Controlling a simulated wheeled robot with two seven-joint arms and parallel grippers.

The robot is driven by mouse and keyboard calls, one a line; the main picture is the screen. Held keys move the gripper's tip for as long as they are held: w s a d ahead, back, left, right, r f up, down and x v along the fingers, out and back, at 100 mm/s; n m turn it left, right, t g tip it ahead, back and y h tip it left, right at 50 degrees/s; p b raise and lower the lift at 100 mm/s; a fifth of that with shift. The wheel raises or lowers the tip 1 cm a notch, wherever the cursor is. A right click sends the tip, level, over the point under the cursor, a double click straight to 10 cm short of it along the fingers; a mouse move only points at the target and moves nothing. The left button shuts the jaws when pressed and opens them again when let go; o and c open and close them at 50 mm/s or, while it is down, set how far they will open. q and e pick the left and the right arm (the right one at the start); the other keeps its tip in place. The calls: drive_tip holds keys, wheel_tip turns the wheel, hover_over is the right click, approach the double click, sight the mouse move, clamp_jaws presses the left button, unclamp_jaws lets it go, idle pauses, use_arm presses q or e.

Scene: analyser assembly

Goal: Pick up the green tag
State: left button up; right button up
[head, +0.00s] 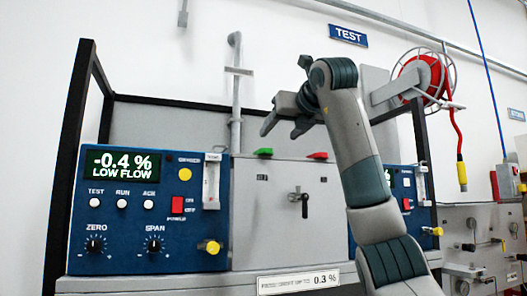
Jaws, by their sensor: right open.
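The green tag (263,152) lies on the top edge of the grey panel box, left of its middle. My right gripper (281,133) is open and empty, with its fingers pointing down and left. In the picture it is above and slightly right of the green tag, apart from it. I cannot tell how far it is in depth. My left gripper is not in view.
A red tag (317,155) lies on the same grey box (270,220), right of the green one. A blue analyser (140,265) stands left; another is partly hidden behind my right arm. A black frame (68,150) surrounds them. A red hose reel (425,75) hangs at right.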

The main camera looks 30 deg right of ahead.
sight(266, 149)
drive_tip(key=p+x, duration=0.3)
drive_tip(key=x, duration=0.6)
drive_tip(key=shift+p, duration=0.4)
drive_tip(key=p+x, duration=0.2)
drive_tip(key=x, duration=0.1)
drive_tip(key=p+x, duration=0.1)
drive_tip(key=shift+w+d+r+p, duration=0.15)
drive_tip(key=shift+w+d+p, duration=0.05)
drive_tip(key=shift+d+p, duration=0.2)
drive_tip(key=shift+w, duration=0.3)
drive_tip(key=c, duration=1.1)
